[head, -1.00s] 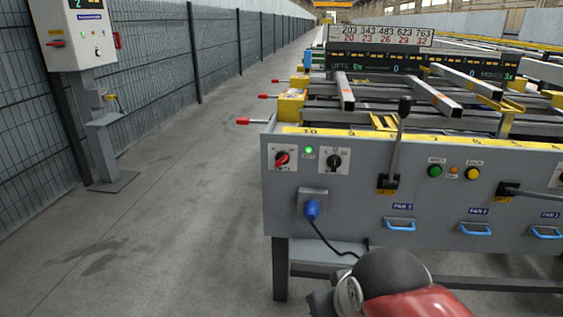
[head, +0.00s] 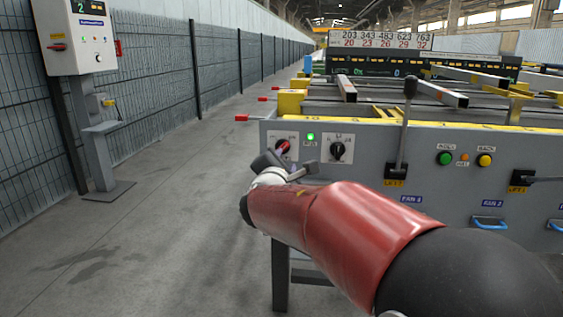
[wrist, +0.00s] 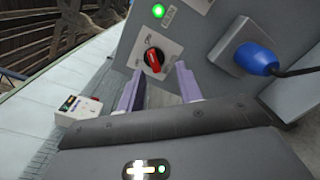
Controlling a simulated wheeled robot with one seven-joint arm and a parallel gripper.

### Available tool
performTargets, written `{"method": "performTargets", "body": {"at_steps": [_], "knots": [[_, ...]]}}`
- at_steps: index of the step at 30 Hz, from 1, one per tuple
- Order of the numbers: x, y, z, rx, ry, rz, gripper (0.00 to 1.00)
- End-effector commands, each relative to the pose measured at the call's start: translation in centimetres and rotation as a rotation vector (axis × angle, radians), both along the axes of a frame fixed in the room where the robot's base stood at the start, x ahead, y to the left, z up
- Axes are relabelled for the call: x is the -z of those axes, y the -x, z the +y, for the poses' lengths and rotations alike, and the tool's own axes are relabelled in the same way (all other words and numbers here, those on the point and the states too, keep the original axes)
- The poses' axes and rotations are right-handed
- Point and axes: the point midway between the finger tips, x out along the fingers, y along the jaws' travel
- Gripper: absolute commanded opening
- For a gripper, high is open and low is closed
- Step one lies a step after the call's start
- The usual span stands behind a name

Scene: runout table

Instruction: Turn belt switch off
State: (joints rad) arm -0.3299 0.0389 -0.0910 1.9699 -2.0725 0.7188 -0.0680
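The belt switch (head: 283,146) is a red and black rotary knob on a white plate at the left end of the grey panel. It also shows in the wrist view (wrist: 153,60), with its red bar close to upright in that picture. A green lamp (head: 310,136) beside it is lit, also in the wrist view (wrist: 158,12). My gripper (wrist: 158,72) is open, with its two pale fingers apart and pointing at the switch. The knob shows between the fingertips, slightly beyond them; I cannot tell whether they touch it. In the head view my gripper (head: 284,165) partly covers the switch plate.
A blue plug (wrist: 257,60) sits close right of the switch in the wrist view. A second black selector (head: 338,148), a tall lever (head: 402,135) and green (head: 445,158) and yellow (head: 484,160) buttons line the panel. A white control box (head: 77,38) stands left; the aisle floor is clear.

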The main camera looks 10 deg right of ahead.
Motion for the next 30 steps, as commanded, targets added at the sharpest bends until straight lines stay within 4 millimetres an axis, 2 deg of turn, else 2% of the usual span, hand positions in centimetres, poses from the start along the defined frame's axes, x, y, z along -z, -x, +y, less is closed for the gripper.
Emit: {"method": "performTargets", "body": {"at_steps": [2, 5, 18, 23, 30], "knots": [[0.3, -0.9, 1.0, -0.031, 0.05, -0.002, 0.35], [0.2, -1.6, 1.3, -0.045, 0.075, -0.005, 0.35], [0.1, -7.5, -0.8, -0.044, 0.073, -0.004, 0.35], [0.1, -8.4, -1.1, -0.045, 0.073, -0.005, 0.35], [0.1, -8.5, -1.2, -0.045, 0.073, -0.005, 0.35]]}}
